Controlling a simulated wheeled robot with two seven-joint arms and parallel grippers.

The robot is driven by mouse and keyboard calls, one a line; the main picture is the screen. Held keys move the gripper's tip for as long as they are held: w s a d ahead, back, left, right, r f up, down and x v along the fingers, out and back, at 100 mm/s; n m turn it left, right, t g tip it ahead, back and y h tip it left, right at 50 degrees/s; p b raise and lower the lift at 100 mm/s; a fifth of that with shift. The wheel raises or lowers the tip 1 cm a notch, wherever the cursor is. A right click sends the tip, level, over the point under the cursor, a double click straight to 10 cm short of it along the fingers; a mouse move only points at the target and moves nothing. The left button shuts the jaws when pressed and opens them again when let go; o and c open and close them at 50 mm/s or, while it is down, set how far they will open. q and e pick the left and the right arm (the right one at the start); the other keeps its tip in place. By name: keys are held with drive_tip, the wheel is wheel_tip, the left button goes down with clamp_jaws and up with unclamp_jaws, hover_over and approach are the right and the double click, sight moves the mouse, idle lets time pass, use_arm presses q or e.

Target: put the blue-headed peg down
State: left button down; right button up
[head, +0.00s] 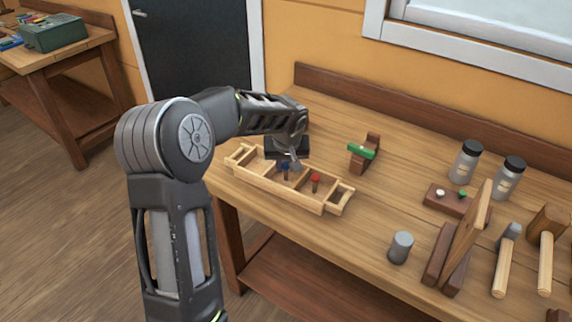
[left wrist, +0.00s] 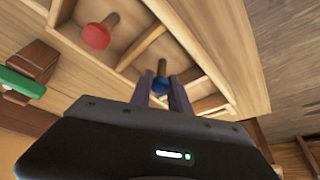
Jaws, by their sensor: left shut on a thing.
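The blue-headed peg (head: 285,167) is upright over or in a middle compartment of the wooden tray (head: 262,190). Its blue head shows in the left wrist view (left wrist: 161,85) between the fingers of my left gripper (left wrist: 165,92). My left gripper (head: 291,162) is shut on the peg, low over the tray. I cannot tell whether the peg's lower end touches the tray floor. A red-headed peg (head: 315,180) stands in the compartment to the right; it also shows in the left wrist view (left wrist: 98,35). My right gripper is not in view.
A green piece (head: 361,151) lies on a dark wooden block behind the tray. To the right are a grey cylinder (head: 401,246), a leaning board (head: 466,232), two black-capped bottles (head: 466,163) and mallets (head: 506,262). The bench is clear between tray and cylinder.

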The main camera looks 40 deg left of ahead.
use_arm(q)
drive_tip(key=shift+f, duration=0.1)
drive_tip(key=shift+f+b, duration=0.15)
drive_tip(key=shift+b, duration=0.15)
drive_tip(key=c, duration=1.2)
unclamp_jaws()
drive_tip(key=shift+c, duration=0.2)
drive_tip(key=shift+r, duration=0.2)
drive_tip(key=shift+r+p, duration=0.2)
drive_tip(key=shift+p, duration=0.15)
drive_tip(key=b+v, duration=0.1)
drive_tip(key=v, duration=1)
drive_tip(key=shift+s+r, duration=0.2)
drive_tip(key=shift+r, duration=0.1)
drive_tip(key=shift+d, duration=0.1)
